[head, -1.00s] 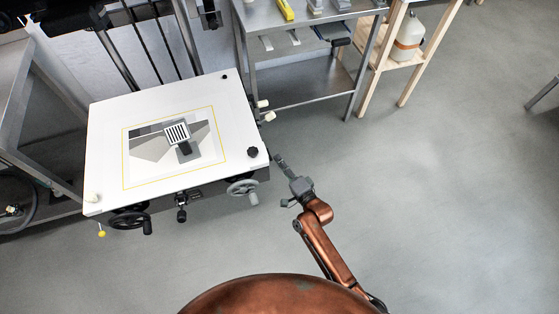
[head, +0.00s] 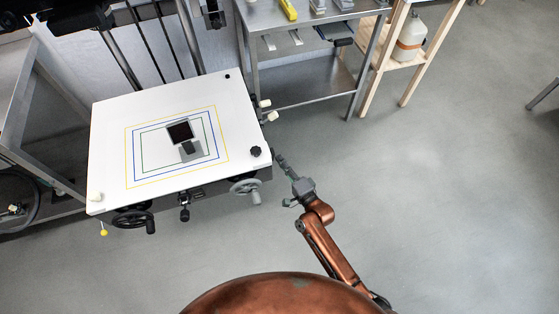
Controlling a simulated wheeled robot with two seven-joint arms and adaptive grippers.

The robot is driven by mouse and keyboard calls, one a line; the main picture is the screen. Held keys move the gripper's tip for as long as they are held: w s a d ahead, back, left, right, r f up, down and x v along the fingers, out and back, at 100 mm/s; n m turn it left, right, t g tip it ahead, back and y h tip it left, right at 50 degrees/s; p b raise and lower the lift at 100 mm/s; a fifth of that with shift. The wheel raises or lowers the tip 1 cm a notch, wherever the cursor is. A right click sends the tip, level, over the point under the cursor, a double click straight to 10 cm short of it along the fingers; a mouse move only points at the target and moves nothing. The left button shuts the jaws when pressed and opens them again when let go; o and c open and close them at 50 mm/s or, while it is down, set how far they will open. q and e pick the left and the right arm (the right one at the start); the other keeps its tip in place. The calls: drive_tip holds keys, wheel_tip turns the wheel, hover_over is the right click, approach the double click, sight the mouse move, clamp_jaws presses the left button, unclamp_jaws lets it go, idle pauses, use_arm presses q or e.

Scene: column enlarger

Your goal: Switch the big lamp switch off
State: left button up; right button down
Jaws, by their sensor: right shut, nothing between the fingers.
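The enlarger's white baseboard (head: 108,130) stands at the left of the head view. Two small cream knobs, an upper one (head: 264,103) and a lower one (head: 271,116), stick out from its right edge. I cannot tell whether either is the big lamp switch, or read its position. No projected picture lies on the board; yellow, blue and green frame lines show on it. My right gripper (head: 280,158) is shut and empty, just right of the board's front right corner, below the knobs and apart from them. My left gripper is out of view.
A black knob (head: 256,152) and a grey handwheel (head: 245,186) sit close left of my right gripper. A black handwheel (head: 133,219) is at the front left. A small dark-faced device (head: 180,132) stands on the board. A metal table (head: 265,22) is behind. The floor at right is clear.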

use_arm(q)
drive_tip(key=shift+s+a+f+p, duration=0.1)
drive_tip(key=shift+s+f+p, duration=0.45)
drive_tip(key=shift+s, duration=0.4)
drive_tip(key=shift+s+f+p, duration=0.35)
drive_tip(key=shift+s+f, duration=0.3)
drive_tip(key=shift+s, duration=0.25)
use_arm(e)
drive_tip(key=s+d+f, duration=0.1)
drive_tip(key=s+d, duration=0.7)
